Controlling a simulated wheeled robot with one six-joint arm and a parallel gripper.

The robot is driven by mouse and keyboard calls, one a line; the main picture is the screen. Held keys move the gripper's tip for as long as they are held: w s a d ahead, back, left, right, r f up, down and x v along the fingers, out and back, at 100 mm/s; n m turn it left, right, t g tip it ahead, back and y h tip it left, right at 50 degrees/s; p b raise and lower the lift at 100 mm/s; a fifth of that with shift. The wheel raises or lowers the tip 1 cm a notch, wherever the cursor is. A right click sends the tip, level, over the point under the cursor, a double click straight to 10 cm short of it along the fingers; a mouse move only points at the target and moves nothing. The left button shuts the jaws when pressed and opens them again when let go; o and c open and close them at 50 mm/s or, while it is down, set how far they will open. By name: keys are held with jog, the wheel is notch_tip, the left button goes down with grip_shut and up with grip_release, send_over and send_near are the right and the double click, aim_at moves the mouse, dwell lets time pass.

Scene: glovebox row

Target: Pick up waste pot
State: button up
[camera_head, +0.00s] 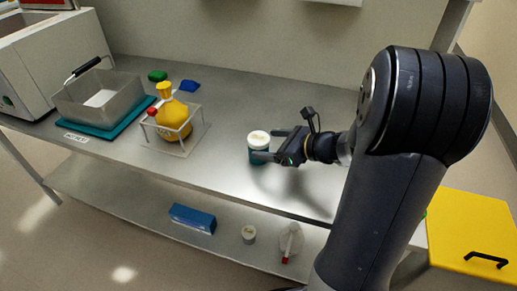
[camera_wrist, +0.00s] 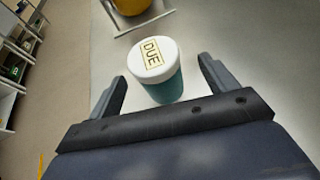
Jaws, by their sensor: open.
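A pot (camera_head: 258,148) with a white lid and a teal body stands upright on the upper steel bench. In the wrist view the pot (camera_wrist: 165,88) shows a lid label reading "DUE"; no waste wording is readable on it. My gripper (camera_head: 267,144) is open, with its fingers level and reaching toward the pot from the right. In the wrist view my gripper (camera_wrist: 163,70) has one finger on each side of the pot, with a gap visible at both sides. Whether the pot lies fully between the fingertips is hard to tell.
A yellow flask (camera_head: 173,115) sits in a clear stand left of the pot. A grey bin (camera_head: 100,98) stands on a teal mat farther left. Another white-topped pot (camera_head: 249,232), a blue box (camera_head: 192,218) and a bottle (camera_head: 291,240) are on the lower shelf.

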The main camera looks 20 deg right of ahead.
aim_at(259, 143)
jog(key=x, duration=0.4)
jog(key=shift+s+a+b, duration=0.1)
jog(key=shift+a+b, duration=0.1)
jog(key=shift+b, duration=0.1)
jog(key=c, duration=1.1)
jog(key=shift+c, duration=0.2)
